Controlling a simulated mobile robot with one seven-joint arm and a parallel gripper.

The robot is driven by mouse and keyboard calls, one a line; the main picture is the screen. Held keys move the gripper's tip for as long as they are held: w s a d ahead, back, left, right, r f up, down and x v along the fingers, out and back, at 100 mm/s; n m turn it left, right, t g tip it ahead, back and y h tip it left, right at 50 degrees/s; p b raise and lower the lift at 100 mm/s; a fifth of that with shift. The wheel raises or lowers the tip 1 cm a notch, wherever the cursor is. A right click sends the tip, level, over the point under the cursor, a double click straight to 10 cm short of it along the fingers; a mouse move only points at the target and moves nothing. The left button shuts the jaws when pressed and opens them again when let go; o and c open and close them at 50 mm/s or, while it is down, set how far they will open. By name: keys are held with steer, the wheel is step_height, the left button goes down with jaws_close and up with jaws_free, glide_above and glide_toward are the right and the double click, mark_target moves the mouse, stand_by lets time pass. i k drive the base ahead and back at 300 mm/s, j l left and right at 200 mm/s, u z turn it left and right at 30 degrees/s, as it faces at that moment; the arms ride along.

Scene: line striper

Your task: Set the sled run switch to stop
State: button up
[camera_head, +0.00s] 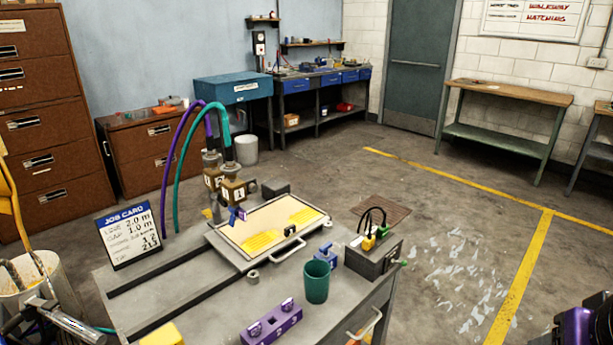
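I cannot make out a label reading sled run or stop, so which control is the switch is not certain. A dark control box (373,257) with yellow and green parts and black cables sits at the bench's right end. A purple block (271,323) with knob-like parts on top lies at the bench's front. The sled-like plate (236,255), with a pale panel and yellow stripes on it, rests on the bench near the rails (165,272). The switch position cannot be read.
The grey bench (208,312) also carries a green cup (316,282), a blue part (326,257), a job card (129,235) and hosed units (233,190). A white bucket (62,287) stands at left. Floor right of the bench is open. A purple-black object (578,326) shows at bottom right.

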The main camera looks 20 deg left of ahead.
mark_target(404, 263)
steer(key=u, duration=3.35)
steer(key=z, duration=2.75)
steer(key=i+l+z, duration=0.15)
steer(key=i, duration=0.35)
steer(key=l, duration=0.1)
